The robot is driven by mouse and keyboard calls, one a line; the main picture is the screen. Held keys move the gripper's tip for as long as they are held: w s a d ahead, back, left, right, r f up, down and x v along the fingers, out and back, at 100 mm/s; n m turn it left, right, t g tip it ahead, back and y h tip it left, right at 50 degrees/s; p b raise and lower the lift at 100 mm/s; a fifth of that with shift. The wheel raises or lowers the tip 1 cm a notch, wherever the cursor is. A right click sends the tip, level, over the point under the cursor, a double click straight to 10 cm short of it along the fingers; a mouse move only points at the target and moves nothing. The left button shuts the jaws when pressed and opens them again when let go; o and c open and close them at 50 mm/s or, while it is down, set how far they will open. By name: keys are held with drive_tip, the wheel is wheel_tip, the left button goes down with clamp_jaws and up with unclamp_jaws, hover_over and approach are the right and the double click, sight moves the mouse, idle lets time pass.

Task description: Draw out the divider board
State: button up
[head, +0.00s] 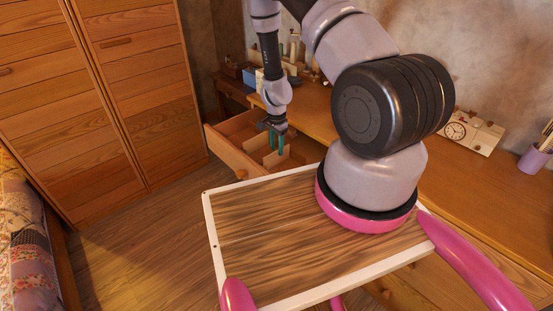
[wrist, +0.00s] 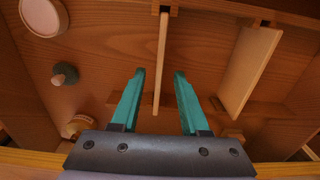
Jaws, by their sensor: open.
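An open wooden drawer (head: 231,152) juts out from the desk in the head view. My gripper (head: 276,148) points down into it with teal fingers. In the wrist view, a thin upright divider board (wrist: 161,62) is seen edge-on between the fingers of my open gripper (wrist: 159,74). A gap shows on each side, so the fingers do not appear to touch it. A second, wider-looking divider board (wrist: 249,68) stands to the right, outside the fingers. In the head view the boards are small and partly hidden by the fingers.
Round small items, including a pale disc (wrist: 44,16) and a dark-topped knob (wrist: 65,74), lie in the drawer's left part. The desk top (head: 465,190) holds a clock (head: 457,131) and a pencil cup (head: 534,158). A wardrobe (head: 95,90) stands at left.

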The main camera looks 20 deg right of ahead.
sight(277, 158)
drive_tip(key=shift+f, duration=1.55)
clamp_jaws()
